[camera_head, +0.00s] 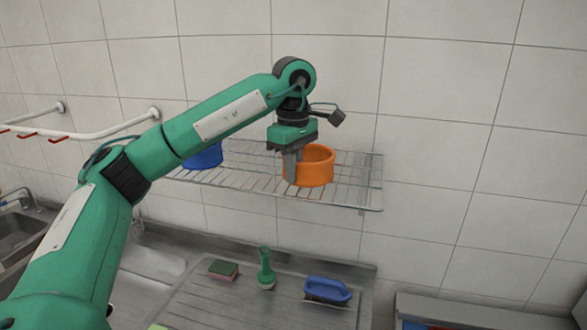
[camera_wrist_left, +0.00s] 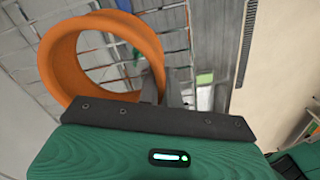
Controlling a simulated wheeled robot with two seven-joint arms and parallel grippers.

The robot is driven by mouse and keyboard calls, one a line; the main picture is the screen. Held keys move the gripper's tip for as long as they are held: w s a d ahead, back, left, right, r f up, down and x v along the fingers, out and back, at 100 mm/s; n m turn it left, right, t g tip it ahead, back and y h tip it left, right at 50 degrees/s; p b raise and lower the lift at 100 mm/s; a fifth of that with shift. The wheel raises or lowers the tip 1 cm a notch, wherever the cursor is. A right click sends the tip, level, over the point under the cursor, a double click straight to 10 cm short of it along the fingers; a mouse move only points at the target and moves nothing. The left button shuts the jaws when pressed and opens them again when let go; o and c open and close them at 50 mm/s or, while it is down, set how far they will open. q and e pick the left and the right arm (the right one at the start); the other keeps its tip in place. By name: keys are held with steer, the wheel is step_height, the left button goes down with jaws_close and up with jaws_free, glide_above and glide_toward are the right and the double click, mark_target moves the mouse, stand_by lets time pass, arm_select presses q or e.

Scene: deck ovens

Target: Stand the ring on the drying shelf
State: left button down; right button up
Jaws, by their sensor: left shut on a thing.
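An orange ring (camera_head: 318,168) is at the wire drying shelf (camera_head: 365,195) on the tiled wall, right of the shelf's middle. The ring is upright with its opening facing up. My left gripper (camera_head: 292,168) comes down from above and is shut on the ring's left wall. In the left wrist view the ring (camera_wrist_left: 58,62) shows beyond the dark edge of my gripper, with shelf wires seen through it. I cannot tell whether the ring's bottom touches the wires. My right gripper is in neither view.
A blue round piece (camera_head: 205,157) is on the shelf's left part, partly behind my left arm. A white rail with red hooks (camera_head: 80,134) is on the wall at left. Below are a sponge (camera_head: 223,269), a green brush (camera_head: 266,268) and a blue brush (camera_head: 327,290) on the drainboard.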

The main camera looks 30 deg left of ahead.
arm_select(q)
steer(key=c, duration=1.6)
jaws_free()
steer(key=shift+f, duration=0.15)
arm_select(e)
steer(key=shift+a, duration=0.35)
arm_select(q)
steer(key=shift+r, duration=0.7)
step_height(320, 180, up, 9)
steer(key=shift+f, duration=0.15)
step_height(320, 180, up, 2)
steer(key=shift+r, duration=0.1)
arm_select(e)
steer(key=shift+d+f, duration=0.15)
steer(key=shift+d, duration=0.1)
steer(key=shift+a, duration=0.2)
